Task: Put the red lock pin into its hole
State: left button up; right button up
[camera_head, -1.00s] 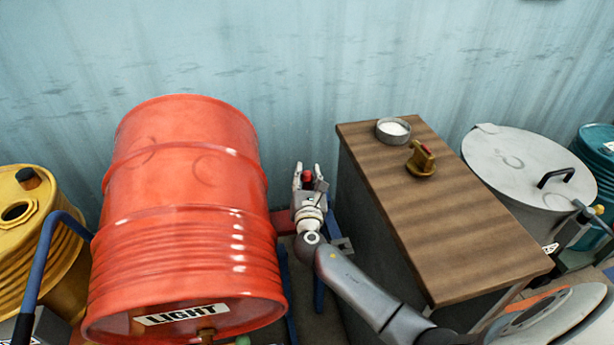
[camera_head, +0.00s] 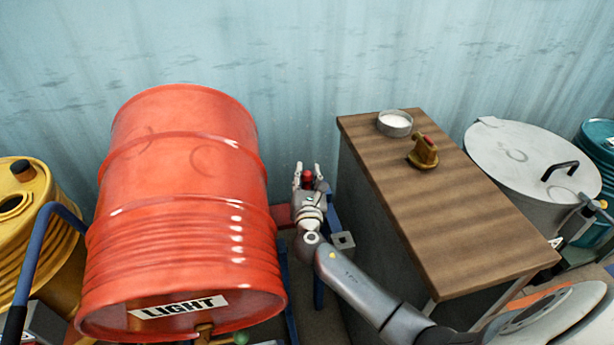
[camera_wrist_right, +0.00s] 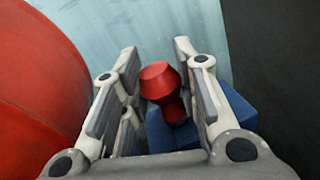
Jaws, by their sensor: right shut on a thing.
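The red lock pin (camera_wrist_right: 160,80) has a wide round head and a narrower neck. It sits between the fingers of my right gripper (camera_wrist_right: 157,75), which is shut on it. In the head view the pin (camera_head: 308,177) shows as a small red spot in my right gripper (camera_head: 308,172), in the gap between the red drum and the wooden-topped cabinet. The pin's lower end is hidden, and I cannot tell whether it is in a hole. A blue frame part (camera_wrist_right: 225,105) lies behind and below the pin. My left gripper is not in view.
The red drum (camera_head: 180,190) labelled LIGHT lies close on the left. The cabinet (camera_head: 450,210) on the right carries a round dish (camera_head: 395,123) and a brass-coloured piece (camera_head: 424,153). A small grey plate with a hole (camera_head: 343,240) is beside my arm.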

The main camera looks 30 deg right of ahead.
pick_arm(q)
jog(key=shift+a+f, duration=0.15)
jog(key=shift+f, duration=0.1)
pick_arm(e)
jog(key=shift+f, duration=0.3)
jog(key=o, duration=1.1)
jog(key=shift+v, duration=4)
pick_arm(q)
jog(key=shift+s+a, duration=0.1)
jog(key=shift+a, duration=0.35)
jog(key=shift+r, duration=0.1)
